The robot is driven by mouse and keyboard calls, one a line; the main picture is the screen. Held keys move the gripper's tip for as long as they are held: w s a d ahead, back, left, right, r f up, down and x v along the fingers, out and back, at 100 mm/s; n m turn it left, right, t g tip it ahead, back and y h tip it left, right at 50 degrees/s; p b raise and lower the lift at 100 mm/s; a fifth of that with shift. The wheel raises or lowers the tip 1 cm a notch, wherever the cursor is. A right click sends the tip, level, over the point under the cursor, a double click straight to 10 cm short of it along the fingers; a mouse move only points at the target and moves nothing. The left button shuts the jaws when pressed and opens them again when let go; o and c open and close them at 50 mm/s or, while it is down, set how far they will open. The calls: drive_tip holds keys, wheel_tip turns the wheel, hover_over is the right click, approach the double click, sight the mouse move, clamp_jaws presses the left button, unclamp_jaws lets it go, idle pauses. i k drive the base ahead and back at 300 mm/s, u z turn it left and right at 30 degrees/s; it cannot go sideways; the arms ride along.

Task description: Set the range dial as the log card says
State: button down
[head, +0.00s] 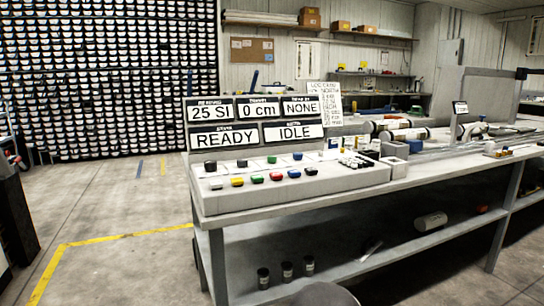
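The console (290,188) stands on the near left end of the white bench. Its display board (256,122) reads 25 SI, 0 cm, NONE, READY and IDLE. A back row of small round controls includes a black one (210,167) at the left. A front row has coloured buttons, among them a yellow button (237,182) and a red button (275,177). I cannot tell which control is the range dial. The log card (328,101) stands behind the board's right end; its heading is partly covered and its lines are too small to read. My gripper is not in view.
The bench (420,172) runs back to the right with core tubes (405,134) and small blocks on it.

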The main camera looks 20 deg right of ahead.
sight(271, 159)
drive_tip(key=k, duration=0.5)
drive_tip(key=z, duration=1.5)
drive_tip(key=i, duration=1.2)
drive_tip(key=u, duration=1.75)
